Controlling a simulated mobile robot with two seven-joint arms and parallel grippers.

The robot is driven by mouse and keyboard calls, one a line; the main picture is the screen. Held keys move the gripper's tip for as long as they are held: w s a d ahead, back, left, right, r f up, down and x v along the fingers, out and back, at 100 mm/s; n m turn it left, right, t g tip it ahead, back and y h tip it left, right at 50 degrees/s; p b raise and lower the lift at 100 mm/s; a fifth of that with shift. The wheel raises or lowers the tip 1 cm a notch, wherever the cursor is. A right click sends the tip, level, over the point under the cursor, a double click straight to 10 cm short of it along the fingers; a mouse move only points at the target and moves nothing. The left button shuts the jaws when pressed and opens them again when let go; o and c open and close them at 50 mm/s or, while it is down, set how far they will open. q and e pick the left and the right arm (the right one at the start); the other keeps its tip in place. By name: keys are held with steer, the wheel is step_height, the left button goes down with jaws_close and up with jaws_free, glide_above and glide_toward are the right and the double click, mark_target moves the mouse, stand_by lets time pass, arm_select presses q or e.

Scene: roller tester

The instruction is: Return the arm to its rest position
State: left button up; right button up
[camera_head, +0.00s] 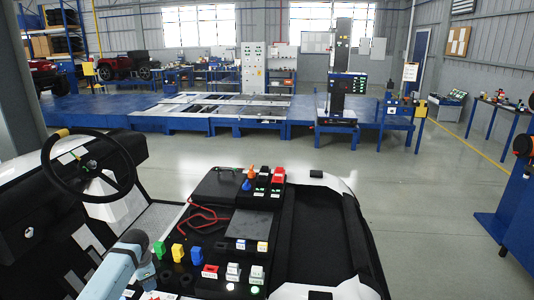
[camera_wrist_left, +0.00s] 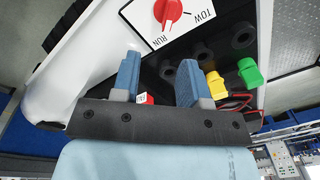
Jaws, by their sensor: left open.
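My left gripper (camera_wrist_left: 158,75) shows close up in the left wrist view. Its two blue fingers stand apart, one at the left and one at the right. A white plate with a red knob (camera_wrist_left: 168,10), marked RUN and TOW, lies beyond the fingertips. A small red and white piece (camera_wrist_left: 145,98) shows between the fingers near the gripper's dark base; I cannot tell whether it touches them. In the head view my light blue left arm (camera_head: 115,268) reaches in from the bottom left, beside the console, and its fingers are not clear there. My right gripper is not in view.
The black console (camera_head: 235,195) carries green (camera_head: 158,249), yellow (camera_head: 178,252) and blue (camera_head: 195,254) connectors close to my left arm. A steering wheel (camera_head: 88,175) stands left. Red cables (camera_head: 205,215) lie on the console. Open floor (camera_head: 440,200) lies to the right.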

arm_select(q)
steer(key=s+d+f+n+t, duration=0.1)
steer(key=s+d+f+t, duration=0.1)
steer(key=s+d+f, duration=0.5)
steer(key=s+d+f+n+t, duration=0.1)
steer(key=s+d+f+t, duration=0.25)
steer(key=s+f, duration=0.4)
steer(key=s+d+r+n+t+h, duration=0.1)
steer(key=s+d+r, duration=0.2)
steer(key=s, duration=0.4)
steer(key=s+d+r+n+t+h, duration=0.1)
steer(key=s+d+r+n+t, duration=0.1)
steer(key=s+d, duration=0.2)
steer(key=s+d+r+n+t+h, duration=0.1)
steer(key=s+d+r, duration=0.2)
steer(key=s, duration=0.8)
steer(key=shift+d+r+n+t, duration=0.35)
steer(key=shift+d+n, duration=0.05)
steer(key=shift+d, duration=0.35)
